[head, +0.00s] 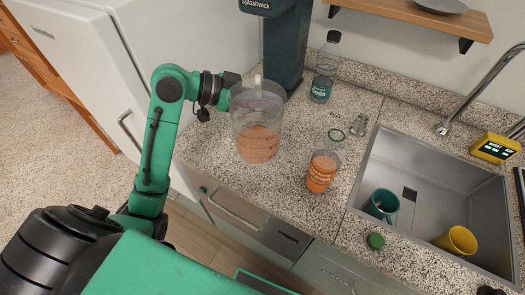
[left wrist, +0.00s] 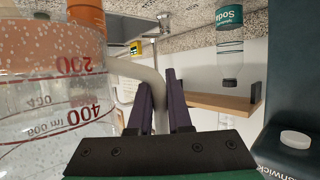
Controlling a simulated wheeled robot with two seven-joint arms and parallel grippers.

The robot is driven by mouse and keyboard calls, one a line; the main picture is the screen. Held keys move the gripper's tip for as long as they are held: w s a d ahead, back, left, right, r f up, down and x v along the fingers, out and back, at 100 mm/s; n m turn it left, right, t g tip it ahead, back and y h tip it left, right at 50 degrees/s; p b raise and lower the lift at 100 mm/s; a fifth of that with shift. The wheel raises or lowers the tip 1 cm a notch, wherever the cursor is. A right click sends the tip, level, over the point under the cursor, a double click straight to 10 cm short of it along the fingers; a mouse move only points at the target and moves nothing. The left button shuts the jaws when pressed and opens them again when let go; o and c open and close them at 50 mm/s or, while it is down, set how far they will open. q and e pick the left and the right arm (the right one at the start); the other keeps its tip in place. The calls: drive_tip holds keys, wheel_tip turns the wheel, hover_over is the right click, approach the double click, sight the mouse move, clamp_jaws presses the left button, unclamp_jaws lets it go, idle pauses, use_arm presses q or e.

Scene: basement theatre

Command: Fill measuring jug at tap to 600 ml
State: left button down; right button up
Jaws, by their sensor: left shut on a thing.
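The clear measuring jug (head: 257,112) with red marks is upright over the counter, beside the dark Splashwick machine. Its lower part looks orange-pink in the head view. I cannot tell whether it touches the counter. My left gripper (head: 232,88) is shut on its pale handle (left wrist: 152,88), between the dark fingers (left wrist: 158,105). The upside-down left wrist view shows the jug's wall (left wrist: 45,100) with 200, 400 and 600 ml marks and small bubbles; the liquid level is unclear. The chrome tap (head: 475,97) arches over the sink at right. My right gripper is not in view.
The sink (head: 360,192) holds a teal cup (head: 383,205) and a yellow cup (head: 456,241). An open orange-filled bottle (head: 322,172) and a soda bottle (head: 324,72) stand on the counter. A yellow display box (head: 494,148) is behind the sink. A shelf (head: 425,14) hangs above.

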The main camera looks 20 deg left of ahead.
use_arm(q)
drive_tip(key=w+a+r+n+t+y, duration=0.2)
drive_tip(key=w+a+r+n+t, duration=0.1)
drive_tip(key=w+a+r, duration=0.5)
drive_tip(key=f+p, duration=0.1)
drive_tip(key=f, duration=0.5)
drive_tip(key=f+p, duration=0.1)
drive_tip(key=f, duration=0.6)
drive_tip(key=w+f+p, duration=0.1)
drive_tip(key=f, duration=0.6)
drive_tip(key=shift+w+f, duration=0.1)
drive_tip(key=shift+f, duration=0.15)
drive_tip(key=shift+f+b, duration=0.3)
drive_tip(key=c, duration=0.8)
unclamp_jaws()
drive_tip(key=shift+c, duration=0.2)
drive_tip(key=shift+r, duration=0.1)
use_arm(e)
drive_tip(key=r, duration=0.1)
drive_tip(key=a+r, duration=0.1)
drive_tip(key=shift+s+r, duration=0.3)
use_arm(q)
drive_tip(key=shift+r, duration=0.1)
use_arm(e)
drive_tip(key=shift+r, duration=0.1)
